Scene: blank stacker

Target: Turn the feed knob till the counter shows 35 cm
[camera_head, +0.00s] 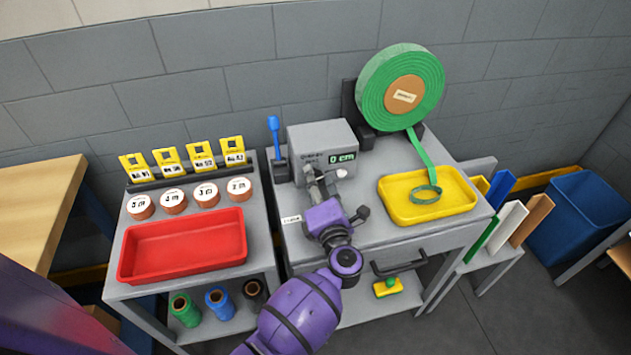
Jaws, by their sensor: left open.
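The grey feed machine (322,137) stands on the grey workbench, and its green counter (343,158) reads 0 cm. My left gripper (324,178) is open right in front of the machine's lower front face, below the counter. The feed knob cannot be made out clearly; the gripper covers that part of the front. I cannot tell whether the fingers touch anything. A large green roll (372,88) stands behind at the right, and its green strip (421,150) hangs down into a yellow tray (455,205). My right gripper is not in view.
A blue-handled lever (273,124) stands left of the machine. A red tray (185,262), several labelled spools (173,202) and yellow cards (168,158) are on the left stand. A blue bin (580,212) is at the right.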

